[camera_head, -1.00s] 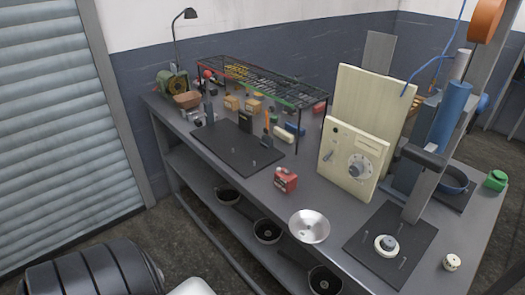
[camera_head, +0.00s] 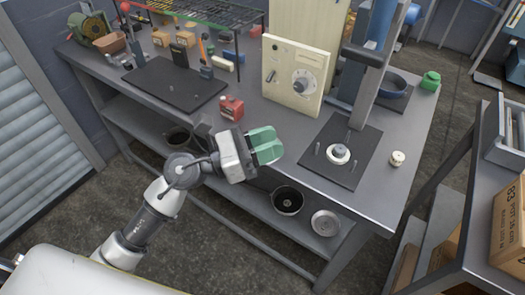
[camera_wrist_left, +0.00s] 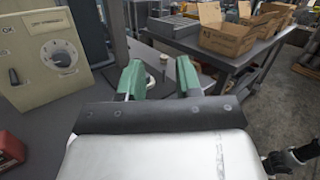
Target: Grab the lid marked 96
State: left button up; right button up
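My left gripper (camera_head: 268,146) is raised over the front edge of the grey workbench, beside the red block. Its two green fingers stand apart in the left wrist view (camera_wrist_left: 160,80), with nothing held between them. A shiny silver round piece, lid or dish (camera_head: 325,222), lies on the lower shelf next to a black pan (camera_head: 288,200). I can read no number 96 on anything. The bench top where a silver round piece lay earlier is now behind the gripper.
The workbench (camera_head: 300,175) holds a red block (camera_head: 231,107), a cream panel with a dial (camera_head: 296,75) and a black mat (camera_head: 340,172) with a white ring-shaped part (camera_head: 339,153) and upright pins. A side table at right bears a cardboard box (camera_head: 508,225). Open floor lies in front.

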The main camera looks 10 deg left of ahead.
pick_arm(q)
jog(key=w+a+f+m+g+y, duration=0.2)
jog(key=a+f+m+g+y, duration=0.35)
jog(key=a+m+y, duration=0.65)
jog(key=w+d+f+m+p, duration=0.1)
jog(key=w+d+f, duration=0.1)
jog(key=f, duration=0.2)
jog(key=w+d+f+m+t+y+p, duration=0.1)
jog(key=w+d+f, duration=0.1)
jog(key=f, duration=0.3)
jog(key=shift+w+d, duration=0.4)
jog(key=shift+d, duration=0.35)
pick_arm(e)
jog(key=shift+w+a+r, duration=0.1)
jog(key=shift+w+r, duration=0.1)
jog(key=shift+r, duration=0.35)
jog(key=shift+w+a+r, duration=0.1)
jog(key=shift+w+r, duration=0.05)
jog(key=shift+r, duration=0.35)
pick_arm(q)
grip_shut()
